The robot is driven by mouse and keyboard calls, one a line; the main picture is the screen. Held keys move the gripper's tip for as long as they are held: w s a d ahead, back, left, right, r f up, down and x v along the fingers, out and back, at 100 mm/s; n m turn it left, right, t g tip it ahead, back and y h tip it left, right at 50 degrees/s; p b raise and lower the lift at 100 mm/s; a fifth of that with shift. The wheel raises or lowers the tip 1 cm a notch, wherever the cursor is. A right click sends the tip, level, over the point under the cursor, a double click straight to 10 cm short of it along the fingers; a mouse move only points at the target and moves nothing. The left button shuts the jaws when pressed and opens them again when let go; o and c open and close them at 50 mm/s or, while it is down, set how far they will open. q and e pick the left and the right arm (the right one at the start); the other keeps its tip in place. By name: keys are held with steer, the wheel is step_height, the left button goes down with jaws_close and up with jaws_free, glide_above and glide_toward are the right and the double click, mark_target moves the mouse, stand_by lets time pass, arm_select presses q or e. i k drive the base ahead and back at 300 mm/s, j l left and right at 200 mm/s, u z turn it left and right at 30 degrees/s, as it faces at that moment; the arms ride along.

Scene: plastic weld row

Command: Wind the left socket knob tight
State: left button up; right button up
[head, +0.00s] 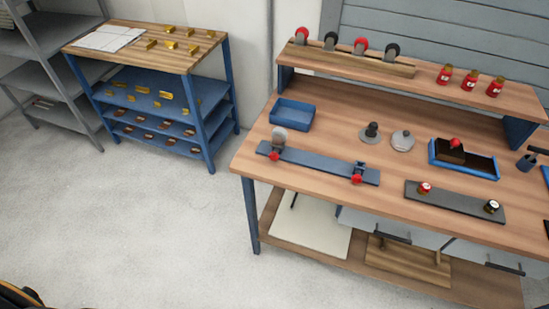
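A long blue bar (316,165) lies near the front left edge of the wooden workbench (262,178). At its left end is a socket with a red knob (274,156) on the front side. A grey disc (280,135) stands upright at that left socket. At the right end is another socket with a red knob (357,179) and no disc visible in it. How tight either knob is cannot be told. Neither gripper shows in the head view; only a dark piece, perhaps mine, shows at the bottom left corner.
A blue tray (292,115), a dark round piece (371,131), a grey disc (402,141), a blue-edged box (464,158) and a dark plate (455,202) are on the bench. Red jars (468,82) stand on the raised shelf. Open floor (130,220) lies left of the bench.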

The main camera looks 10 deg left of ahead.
mark_target(273, 156)
steer(key=z, duration=0.4)
steer(key=j+z, duration=0.2)
steer(key=z, duration=0.25)
steer(key=i+j+z, duration=0.1)
steer(key=j+z, duration=0.15)
steer(key=z, duration=0.2)
steer(key=j+z, duration=0.25)
steer(key=z, duration=0.15)
steer(key=j+z, duration=0.25)
steer(key=z, duration=0.2)
steer(key=k+j+z, duration=0.1)
steer(key=z, duration=0.35)
steer(key=k+j, duration=0.05)
